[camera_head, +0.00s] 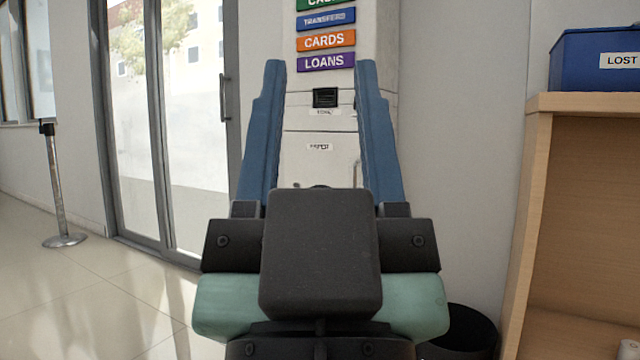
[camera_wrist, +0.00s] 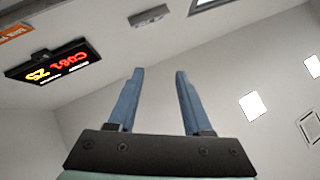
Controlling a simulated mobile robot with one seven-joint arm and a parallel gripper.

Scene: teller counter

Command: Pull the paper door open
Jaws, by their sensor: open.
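A white kiosk (camera_head: 388,40) stands against the wall beyond my gripper in the head view. Its front has a dark slot (camera_head: 325,97) with a small label. Below that is a panel that looks like the paper door (camera_head: 298,160), with a small label whose text is too blurred to read. A slim upright handle (camera_head: 357,173) shows at the panel's right side. The panel looks closed; its lower part is hidden behind my gripper. My gripper (camera_head: 320,64) is open and empty, its blue fingers apart in front of the kiosk. The wrist view shows the empty fingers (camera_wrist: 160,71) pointing up at ceiling and walls.
Coloured signs (camera_head: 326,41) are on the kiosk's upper front. A wooden shelf unit (camera_head: 530,190) with a blue lost box (camera_head: 590,70) stands right. A dark bin (camera_head: 470,330) is at lower right. Glass doors (camera_head: 185,120) and a barrier post (camera_head: 56,185) are left, with clear floor.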

